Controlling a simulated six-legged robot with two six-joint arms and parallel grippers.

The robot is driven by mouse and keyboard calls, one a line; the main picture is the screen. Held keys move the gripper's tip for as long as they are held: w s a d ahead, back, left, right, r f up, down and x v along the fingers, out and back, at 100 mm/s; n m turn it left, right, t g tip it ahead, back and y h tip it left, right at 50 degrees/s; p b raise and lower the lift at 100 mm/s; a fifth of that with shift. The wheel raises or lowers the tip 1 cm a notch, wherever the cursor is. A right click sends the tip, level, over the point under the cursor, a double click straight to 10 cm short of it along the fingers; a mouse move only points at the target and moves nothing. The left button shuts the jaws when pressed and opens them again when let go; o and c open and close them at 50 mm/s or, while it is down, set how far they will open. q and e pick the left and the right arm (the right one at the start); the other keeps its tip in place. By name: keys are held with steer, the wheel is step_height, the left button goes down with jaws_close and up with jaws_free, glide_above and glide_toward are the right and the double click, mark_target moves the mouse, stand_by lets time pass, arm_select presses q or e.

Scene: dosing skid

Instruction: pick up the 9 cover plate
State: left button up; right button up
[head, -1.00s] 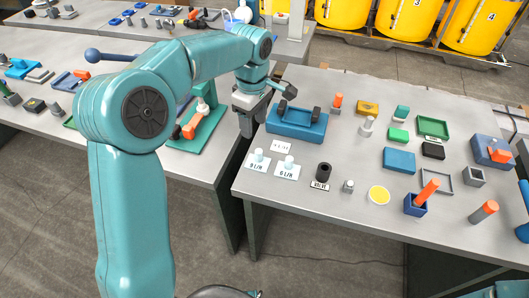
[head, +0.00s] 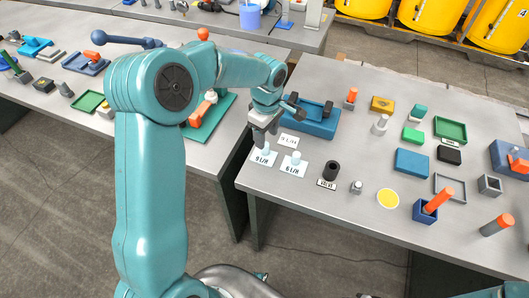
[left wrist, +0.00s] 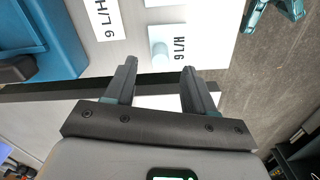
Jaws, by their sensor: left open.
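The 9 cover plate (head: 262,158) is a white plate marked "9 L/H" with a pale round knob, lying on the right-hand table near its left edge. My left gripper (head: 264,137) is open, pointing down just above its knob. In the left wrist view the knob of the plate (left wrist: 160,56) shows between and slightly beyond the two open fingertips (left wrist: 159,67); nothing is held. The similar plate marked "6 L/H" (head: 293,168) lies just to its right. My right gripper is not in view.
A black cylinder (head: 330,170) stands to the right. A gap separates this table from the left one.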

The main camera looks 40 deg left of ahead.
mark_target(264, 152)
arm_select(q)
steer(key=f, duration=0.4)
steer(key=shift+s+a+f+p, duration=0.15)
steer(key=shift+a+f+p, duration=0.1)
steer(key=shift+p, duration=0.05)
steer(key=shift+f, duration=0.6)
jaws_close()
